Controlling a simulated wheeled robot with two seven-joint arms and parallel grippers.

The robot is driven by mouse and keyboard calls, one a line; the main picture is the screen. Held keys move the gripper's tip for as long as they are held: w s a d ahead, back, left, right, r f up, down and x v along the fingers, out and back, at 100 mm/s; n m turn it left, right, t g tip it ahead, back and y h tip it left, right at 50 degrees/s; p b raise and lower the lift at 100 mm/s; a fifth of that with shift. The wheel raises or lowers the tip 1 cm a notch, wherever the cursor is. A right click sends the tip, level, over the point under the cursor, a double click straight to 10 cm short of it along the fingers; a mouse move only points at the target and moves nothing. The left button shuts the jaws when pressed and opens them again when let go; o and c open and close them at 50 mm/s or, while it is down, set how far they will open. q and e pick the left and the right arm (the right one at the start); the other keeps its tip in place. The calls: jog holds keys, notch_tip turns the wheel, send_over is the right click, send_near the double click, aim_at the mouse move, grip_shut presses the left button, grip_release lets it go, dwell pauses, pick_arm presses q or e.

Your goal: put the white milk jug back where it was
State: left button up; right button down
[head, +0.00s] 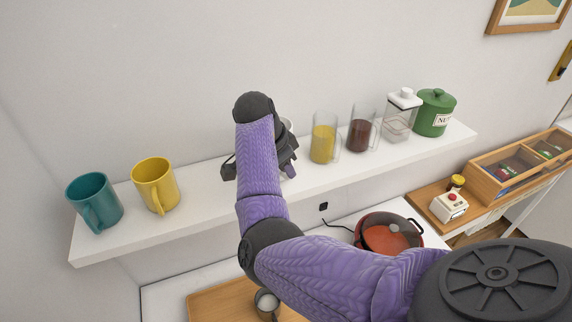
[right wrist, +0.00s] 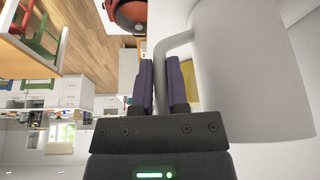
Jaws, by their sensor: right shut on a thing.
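The white milk jug (right wrist: 255,80) fills the right side of the right wrist view, with its handle (right wrist: 172,45) running down between the fingers. My right gripper (right wrist: 160,68) is shut on that handle. In the head view my right gripper (head: 287,165) is at the white wall shelf (head: 215,205), between the yellow mug and the glass jug of yellow liquid. My purple forearm hides most of the jug there; only a pale sliver (head: 287,123) shows. I cannot tell whether its base touches the shelf. My left gripper is not in view.
The shelf holds a teal mug (head: 94,200), a yellow mug (head: 155,185), glass jugs of yellow (head: 322,142) and dark red (head: 359,135) liquid, a clear canister (head: 400,122) and a green canister (head: 435,112). Below are a wooden tray (head: 210,305), a metal cup (head: 267,302) and a red pan (head: 385,236).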

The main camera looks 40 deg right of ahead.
jog(key=c, duration=0.6)
grip_release()
jog(key=shift+w+f, duration=0.1)
jog(key=shift+r, duration=0.35)
jog(key=shift+b+v, duration=0.4)
jog(key=shift+v, duration=5.5)
